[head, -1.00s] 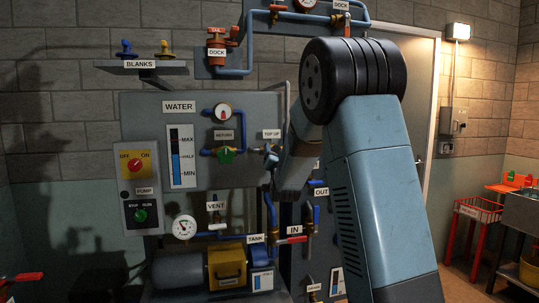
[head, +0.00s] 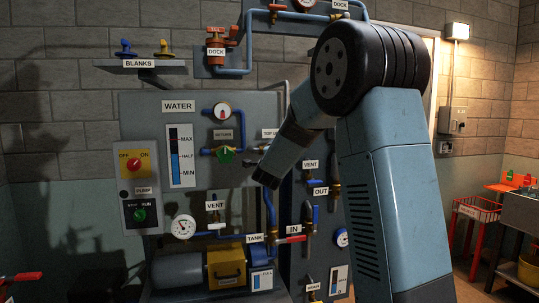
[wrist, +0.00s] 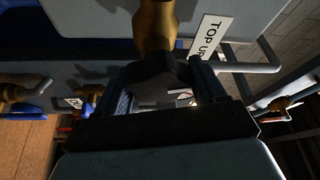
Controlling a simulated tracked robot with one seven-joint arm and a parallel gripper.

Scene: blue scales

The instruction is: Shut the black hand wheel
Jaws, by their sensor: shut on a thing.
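The black hand wheel (wrist: 163,68) sits on a brass valve stem (wrist: 155,28) beside the TOP UP label (wrist: 205,38) in the wrist view. My gripper (wrist: 166,88) has its two fingers on either side of the wheel and is shut on it. The wheel's far side is dark and its turn position cannot be read. In the head view my forearm reaches left to the panel below the TOP UP label (head: 269,133). It hides the wheel and most of my gripper there.
The WATER panel carries a level gauge (head: 181,156) and a green RETURN valve (head: 225,155) just left of my gripper. Blue pipes and a red IN lever (head: 291,239) lie below. A shelf of blanks (head: 140,66) is at upper left.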

